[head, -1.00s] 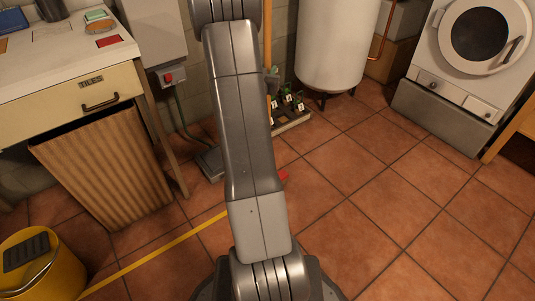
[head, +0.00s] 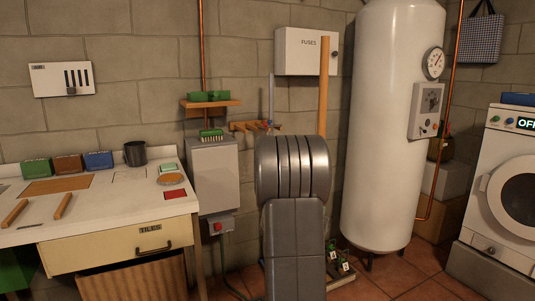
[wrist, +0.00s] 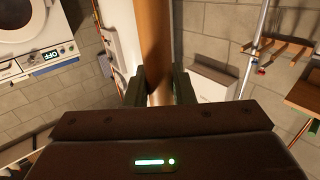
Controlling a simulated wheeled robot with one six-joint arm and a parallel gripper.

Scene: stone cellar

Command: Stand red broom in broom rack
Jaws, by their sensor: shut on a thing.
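My gripper (wrist: 160,88) is shut on a wooden broom handle, which runs up between its two dark fingers in the wrist view (wrist: 155,45). In the head view the broom's handle (head: 324,90) stands about upright just right of my arm, in front of the fuse box. My arm hides my gripper and the lower broom there; no broom head shows now. The wooden broom rack (head: 244,126) is on the wall left of the handle, with pegs and a thin grey-blue pole at it. The rack also shows at right in the wrist view (wrist: 284,50). Handle and rack are apart.
A white fuse box (head: 300,52) hangs behind the handle. A white boiler (head: 395,130) stands close to the right. A grey cabinet (head: 214,175) and a workbench (head: 110,215) are left. A dryer (head: 508,200) is far right.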

